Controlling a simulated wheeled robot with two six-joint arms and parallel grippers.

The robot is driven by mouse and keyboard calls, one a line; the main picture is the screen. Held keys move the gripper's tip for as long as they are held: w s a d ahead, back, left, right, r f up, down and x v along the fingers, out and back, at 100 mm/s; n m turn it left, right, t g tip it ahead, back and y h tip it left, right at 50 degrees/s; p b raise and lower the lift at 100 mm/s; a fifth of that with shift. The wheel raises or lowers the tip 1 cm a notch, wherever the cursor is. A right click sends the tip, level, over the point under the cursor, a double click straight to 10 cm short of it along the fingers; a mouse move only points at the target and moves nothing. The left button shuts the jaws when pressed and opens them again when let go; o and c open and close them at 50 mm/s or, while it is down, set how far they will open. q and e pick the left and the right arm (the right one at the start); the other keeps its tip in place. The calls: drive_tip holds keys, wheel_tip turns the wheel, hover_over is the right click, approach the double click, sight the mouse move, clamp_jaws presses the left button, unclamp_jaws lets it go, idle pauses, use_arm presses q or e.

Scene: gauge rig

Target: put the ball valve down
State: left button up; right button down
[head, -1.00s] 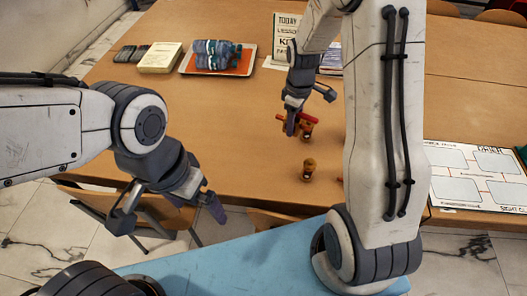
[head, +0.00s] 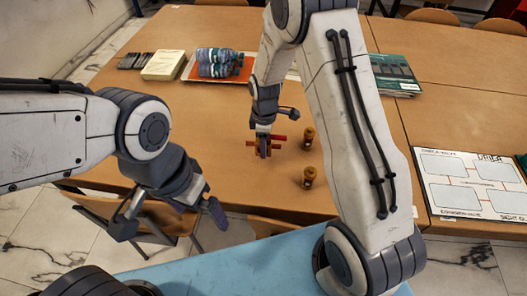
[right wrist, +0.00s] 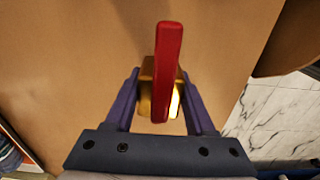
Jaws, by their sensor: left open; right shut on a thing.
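The ball valve has a brass body (right wrist: 147,100) and a red lever handle (right wrist: 168,70). In the head view the red handle (head: 280,138) shows beside my right gripper (head: 263,150), over the wooden table. My right gripper, also in the right wrist view (right wrist: 160,105), is shut on the ball valve's body between its two fingers. Whether the valve touches the table cannot be told. My left gripper (head: 170,220) is open and empty, over the near table edge and a chair, well away from the valve.
A tray (head: 240,75) with bottles is at the back. A white diagram board (head: 468,185) lies at the right. The table left of the valve is clear.

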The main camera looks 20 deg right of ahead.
wheel_tip(320, 180, down, 4)
drive_tip(key=shift+a+r, duration=0.1)
drive_tip(key=shift+a, duration=0.05)
drive_tip(key=shift+f, duration=0.2)
drive_tip(key=shift+f, duration=0.15)
drive_tip(key=shift+c, duration=1.2)
unclamp_jaws()
